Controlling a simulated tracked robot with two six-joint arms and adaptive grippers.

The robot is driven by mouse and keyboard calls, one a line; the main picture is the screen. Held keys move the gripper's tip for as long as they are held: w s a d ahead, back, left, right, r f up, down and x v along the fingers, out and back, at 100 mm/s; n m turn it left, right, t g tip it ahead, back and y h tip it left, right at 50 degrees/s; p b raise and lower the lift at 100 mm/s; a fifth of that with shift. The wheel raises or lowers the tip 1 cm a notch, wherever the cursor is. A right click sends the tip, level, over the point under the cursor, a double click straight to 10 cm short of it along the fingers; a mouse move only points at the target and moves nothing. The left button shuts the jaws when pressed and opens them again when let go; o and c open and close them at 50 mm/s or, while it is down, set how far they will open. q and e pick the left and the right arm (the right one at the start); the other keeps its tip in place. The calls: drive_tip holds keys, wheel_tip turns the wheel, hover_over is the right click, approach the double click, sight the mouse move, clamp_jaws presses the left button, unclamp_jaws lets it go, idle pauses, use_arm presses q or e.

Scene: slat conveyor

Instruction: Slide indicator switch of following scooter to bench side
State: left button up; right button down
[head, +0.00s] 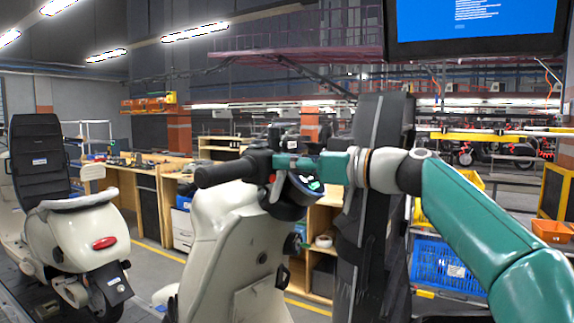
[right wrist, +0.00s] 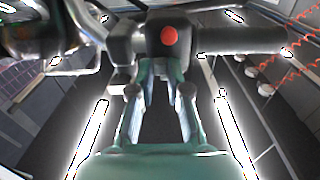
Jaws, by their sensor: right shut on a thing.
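A cream scooter (head: 235,255) stands close in front of me, with a black handlebar grip (head: 222,172) pointing left. My right gripper (head: 290,162) reaches in from the right at the inner end of this grip, by the switch housing. In the right wrist view the black housing (right wrist: 140,40) has a red button (right wrist: 169,36). The fingertips of my right gripper (right wrist: 161,70) are close together against the housing's underside, just below the button. They are shut on the indicator switch, which they mostly hide; its position cannot be told. My left gripper is not in view.
A second cream scooter (head: 85,235) with a red tail light stands at the left. Wooden benches (head: 150,180) run behind the scooters. A blue crate (head: 445,268) sits at the right behind my arm. A tall dark post (head: 378,230) stands close behind my right gripper.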

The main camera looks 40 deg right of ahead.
drive_tip(key=c, duration=1.1)
unclamp_jaws()
drive_tip(key=shift+d, duration=0.3)
drive_tip(key=shift+a, duration=0.15)
drive_tip(key=shift+v, duration=6)
